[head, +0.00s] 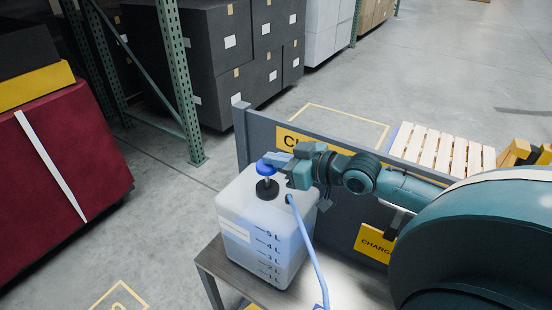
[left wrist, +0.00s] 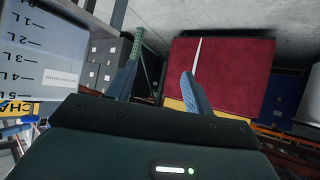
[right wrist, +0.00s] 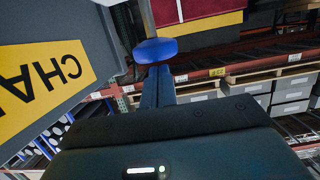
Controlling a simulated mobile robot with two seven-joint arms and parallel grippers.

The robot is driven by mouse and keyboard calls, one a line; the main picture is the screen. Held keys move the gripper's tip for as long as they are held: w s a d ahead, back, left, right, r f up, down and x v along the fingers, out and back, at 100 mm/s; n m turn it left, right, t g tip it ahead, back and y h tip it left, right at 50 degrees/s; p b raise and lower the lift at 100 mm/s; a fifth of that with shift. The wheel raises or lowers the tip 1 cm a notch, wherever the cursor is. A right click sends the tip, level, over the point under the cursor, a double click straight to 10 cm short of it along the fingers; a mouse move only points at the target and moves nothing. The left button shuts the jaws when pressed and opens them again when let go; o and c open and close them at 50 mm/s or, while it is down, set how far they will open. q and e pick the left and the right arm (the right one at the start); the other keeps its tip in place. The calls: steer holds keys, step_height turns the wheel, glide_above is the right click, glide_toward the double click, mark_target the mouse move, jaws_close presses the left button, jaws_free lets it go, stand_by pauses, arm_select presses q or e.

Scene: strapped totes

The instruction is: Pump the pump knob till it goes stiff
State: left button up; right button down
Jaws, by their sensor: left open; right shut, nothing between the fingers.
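The pump knob (head: 265,167) is a blue disc on a short pale stem above a black collar (head: 267,188). It tops a translucent white tank (head: 240,210) with litre marks, standing on a grey bench. My right gripper (head: 275,159) is shut with nothing between its fingers, its fingertips at the knob, seemingly over its top or edge. In the right wrist view the knob (right wrist: 155,50) lies right at the fingertips (right wrist: 157,70); contact is not certain. My left gripper (left wrist: 160,80) is open and empty; it does not show in the head view. The tank (left wrist: 40,50) is at the left of the left wrist view.
A blue hose (head: 308,245) runs from the tank top down over the bench (head: 225,265). A grey panel with yellow signs (head: 372,243) stands behind the bench. A red box (head: 70,170) is at left, dark boxes on a rack behind. Open floor lies between.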

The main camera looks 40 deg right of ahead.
arm_select(q)
steer(key=shift+f, duration=0.1)
arm_select(e)
steer(key=shift+f, duration=0.15)
step_height(320, 180, down, 2)
steer(key=shift+f+b, duration=0.25)
steer(key=shift+b, duration=0.55)
step_height(320, 180, down, 2)
steer(key=shift+f+b, duration=0.1)
steer(key=shift+b, duration=0.35)
arm_select(q)
steer(key=shift+w+d, duration=0.4)
steer(key=shift+d, duration=0.05)
